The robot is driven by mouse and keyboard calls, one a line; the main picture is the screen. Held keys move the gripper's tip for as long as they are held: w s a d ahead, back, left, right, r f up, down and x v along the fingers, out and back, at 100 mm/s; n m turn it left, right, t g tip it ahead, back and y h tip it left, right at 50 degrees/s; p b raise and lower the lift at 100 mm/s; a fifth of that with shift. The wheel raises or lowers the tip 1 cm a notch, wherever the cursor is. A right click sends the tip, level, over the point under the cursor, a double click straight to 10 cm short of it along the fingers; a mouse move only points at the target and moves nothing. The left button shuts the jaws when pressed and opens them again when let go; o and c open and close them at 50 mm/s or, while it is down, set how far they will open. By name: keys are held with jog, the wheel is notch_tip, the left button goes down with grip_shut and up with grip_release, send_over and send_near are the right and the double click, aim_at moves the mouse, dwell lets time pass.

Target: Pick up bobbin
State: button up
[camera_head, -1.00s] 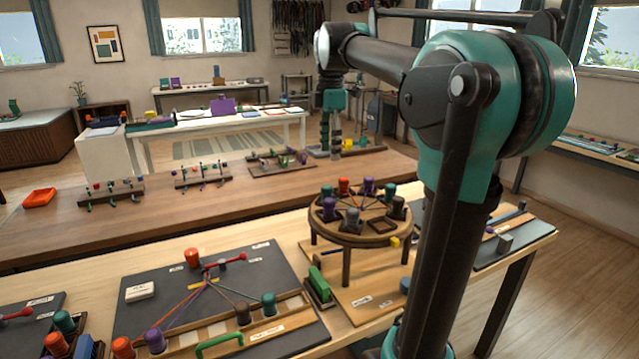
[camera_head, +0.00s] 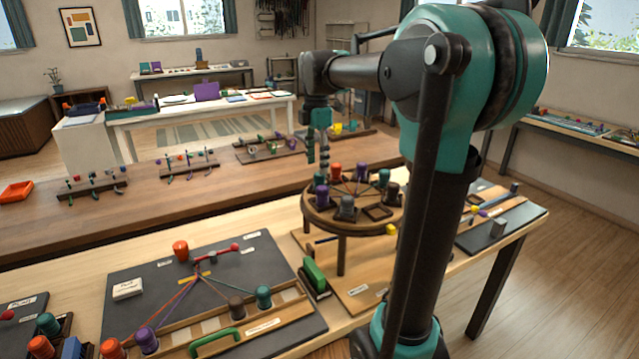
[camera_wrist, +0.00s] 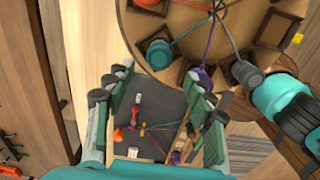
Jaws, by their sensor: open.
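A round wooden stand (camera_head: 330,219) carries several upright bobbins around its top, with cords meeting at its centre. My gripper (camera_head: 318,158) points down at the far left side of the stand, open and empty. In the wrist view my gripper (camera_wrist: 158,78) has its fingers spread, with nothing between them near the tips. A teal bobbin (camera_wrist: 159,54) and the grey bobbin (camera_wrist: 246,74) stand in sockets above and right of the fingers.
A dark board (camera_head: 125,262) at the left holds an orange bobbin (camera_head: 181,250), a red handle, cords and a front rack of bobbins. A green block (camera_head: 315,275) stands beside the round stand. Several small racks sit on the brown table (camera_head: 140,215) behind.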

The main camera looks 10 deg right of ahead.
aim_at(319, 175)
jog(key=shift+w+d+f, duration=0.1)
jog(key=shift+d+f, duration=0.05)
jog(key=shift+f, duration=0.8)
jog(key=shift+w+d+f, duration=0.1)
jog(key=shift+f, duration=0.8)
jog(key=shift+w+d+f, duration=0.1)
jog(key=shift+d+f, duration=0.05)
jog(key=shift+f, duration=0.8)
jog(key=shift+c, duration=0.5)
grip_shut()
jog(key=shift+r, duration=0.2)
